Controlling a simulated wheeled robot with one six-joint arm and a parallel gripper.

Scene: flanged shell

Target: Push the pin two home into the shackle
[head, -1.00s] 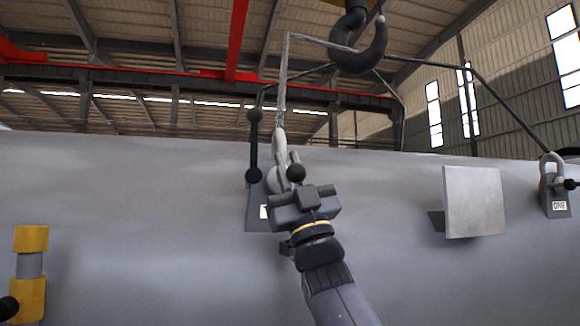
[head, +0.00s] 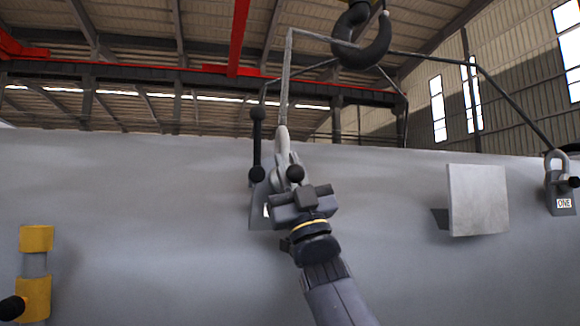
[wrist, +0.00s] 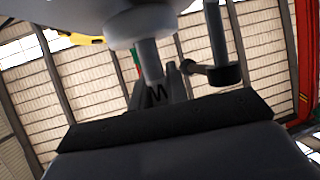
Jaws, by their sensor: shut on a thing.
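The light grey shackle (head: 282,142) hangs at the lower end of a sling leg. It stands at a grey lug (head: 260,212) on the big grey shell, whose white label is mostly covered. My gripper (head: 294,188) is shut at the shackle's lower front, around the pin two, whose dark knob (head: 295,173) shows above the jaws.
An upright dark bar (head: 257,145) with ball ends stands close left of the shackle. A square plate (head: 478,200) juts out to the right. Another shackle sits at lug ONE (head: 562,204). A dark crane hook (head: 362,45) hangs above. A yellow-banded post (head: 36,240) stands left.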

